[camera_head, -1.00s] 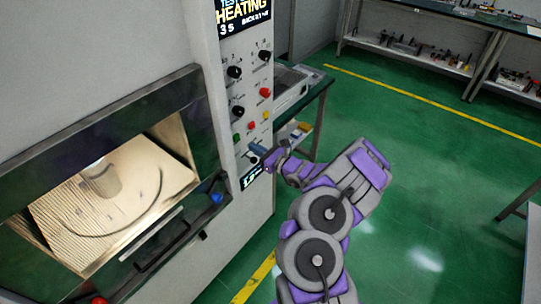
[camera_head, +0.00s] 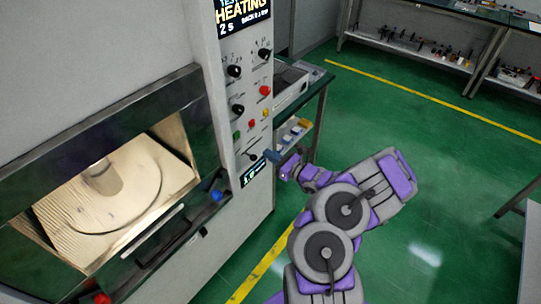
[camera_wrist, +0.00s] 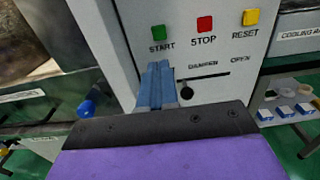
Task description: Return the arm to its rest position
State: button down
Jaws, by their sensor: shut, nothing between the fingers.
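My arm, purple and grey, reaches in from the lower right in the head view. My gripper (camera_head: 272,157) is at its end, in front of the lower part of the control panel, and shut with nothing in it. In the wrist view the blue fingers of my gripper (camera_wrist: 158,86) are together, below the green START button (camera_wrist: 158,32) and beside the damper slot. The black damper knob (camera_wrist: 186,93) is just right of the fingertips. Whether the fingers touch the panel cannot be told.
The generator's lit window (camera_head: 115,185) shows a cylinder inside. Its display (camera_head: 243,15) reads HEATING, 2 s. A blue-ended handle (camera_head: 217,196) juts out at the door. A green-topped bench (camera_head: 318,88) stands behind my arm. Green floor (camera_head: 430,150) is free on the right.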

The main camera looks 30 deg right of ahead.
dwell(0.3)
